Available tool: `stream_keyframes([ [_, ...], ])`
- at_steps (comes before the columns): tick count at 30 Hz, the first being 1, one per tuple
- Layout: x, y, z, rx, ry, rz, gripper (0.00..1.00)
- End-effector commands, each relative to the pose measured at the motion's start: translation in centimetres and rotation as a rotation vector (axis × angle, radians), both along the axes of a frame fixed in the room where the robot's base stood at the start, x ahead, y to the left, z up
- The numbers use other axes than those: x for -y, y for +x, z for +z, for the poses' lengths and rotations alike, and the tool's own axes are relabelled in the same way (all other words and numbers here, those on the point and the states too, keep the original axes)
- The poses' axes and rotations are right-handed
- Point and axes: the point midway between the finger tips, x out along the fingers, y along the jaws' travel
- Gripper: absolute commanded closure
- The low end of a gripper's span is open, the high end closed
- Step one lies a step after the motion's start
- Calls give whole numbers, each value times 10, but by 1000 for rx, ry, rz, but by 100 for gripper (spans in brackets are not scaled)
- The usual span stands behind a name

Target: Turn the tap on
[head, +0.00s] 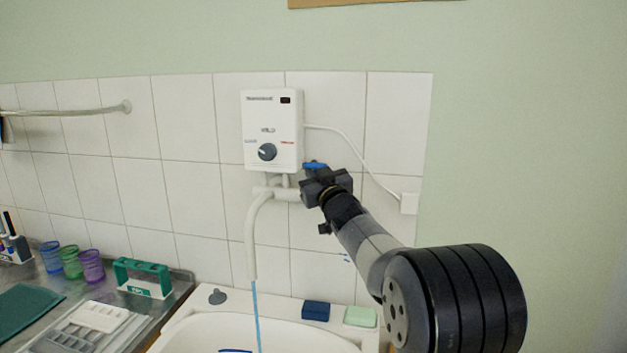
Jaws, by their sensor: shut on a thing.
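The tap is a pale pipe (265,196) under a white water heater, with a spout hanging down over the sink. Its blue handle (315,165) shows at the right end, just above my gripper. My gripper (313,181) is shut on the handle; its jaws hide the handle's lower part. A thin blue stream of water (256,310) runs from the spout's end down into the white sink (280,329).
The white water heater (271,130) with a dark knob is on the tiled wall above the tap. A blue sponge (316,311) and a green soap bar (360,316) lie on the sink's back rim. Cups (70,262) and a green-framed holder (143,278) stand left.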

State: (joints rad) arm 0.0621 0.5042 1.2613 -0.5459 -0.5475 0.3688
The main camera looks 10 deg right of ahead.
Motion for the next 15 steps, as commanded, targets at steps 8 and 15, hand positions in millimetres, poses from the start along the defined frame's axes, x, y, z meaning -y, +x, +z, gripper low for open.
stream_keyframes([
  [8,0,0,0,4,-2,0,100],
  [15,0,0,0,3,-1,0,80],
])
